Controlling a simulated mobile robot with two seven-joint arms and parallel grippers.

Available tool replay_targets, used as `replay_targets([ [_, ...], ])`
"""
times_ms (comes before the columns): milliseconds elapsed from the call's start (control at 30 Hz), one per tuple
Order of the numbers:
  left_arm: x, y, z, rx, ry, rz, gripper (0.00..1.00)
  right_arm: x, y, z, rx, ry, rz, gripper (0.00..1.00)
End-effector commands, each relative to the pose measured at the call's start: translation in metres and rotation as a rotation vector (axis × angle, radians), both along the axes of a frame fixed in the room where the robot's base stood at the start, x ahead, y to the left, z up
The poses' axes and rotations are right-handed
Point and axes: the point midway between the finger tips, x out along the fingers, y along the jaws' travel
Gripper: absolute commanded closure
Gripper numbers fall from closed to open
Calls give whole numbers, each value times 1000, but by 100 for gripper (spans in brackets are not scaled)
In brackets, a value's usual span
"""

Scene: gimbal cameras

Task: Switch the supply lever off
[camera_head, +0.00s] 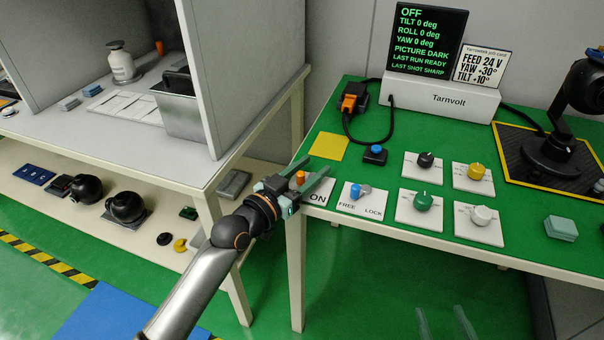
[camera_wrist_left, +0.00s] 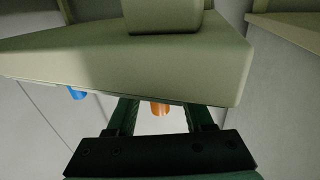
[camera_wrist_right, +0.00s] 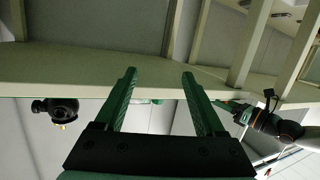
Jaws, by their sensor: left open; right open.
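The supply lever has an orange knob (camera_head: 300,176) near the left front corner of the green bench. Its white plate (camera_head: 318,199) shows ON to the right; the rest is hidden by my gripper. My left gripper (camera_head: 317,165) is open, one finger on each side of the knob. In the left wrist view, the orange knob (camera_wrist_left: 160,108) shows between the fingers (camera_wrist_left: 160,102), with no clear contact visible. My right gripper (camera_wrist_right: 160,74) is open and empty in the right wrist view, near the bench's front edge. The display (camera_head: 427,38) reads OFF and PICTURE DARK.
A yellow pad (camera_head: 328,147) lies behind. A grey-white workbench (camera_head: 228,160) stands close on the left.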

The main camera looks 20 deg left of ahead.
Motion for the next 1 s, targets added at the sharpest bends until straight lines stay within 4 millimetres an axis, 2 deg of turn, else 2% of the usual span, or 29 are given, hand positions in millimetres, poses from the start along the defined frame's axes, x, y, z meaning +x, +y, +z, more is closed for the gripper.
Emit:
replay_targets([
  [133, -12, 5, 0, 3, 1, 1, 48, -1, 0, -2, 2, 22, -1, 28],
  [233, -28, 11, 0, 3, 3, 0, 48, -11, 1, -29, 0, 123, -10, 28],
  [300, -40, 16, -1, 5, 4, 0, 48, -16, 1, -39, 1, 168, -12, 28],
  [600, -90, 36, 0, 2, 2, 0, 48, -34, 1, -71, 0, 313, -20, 28],
  [800, -109, 43, 0, 2, 1, 0, 48, -40, 1, -81, 1, 356, -21, 28],
  [1000, -115, 46, 1, 0, -1, 0, 48, -41, 1, -83, 1, 367, -21, 28],
])
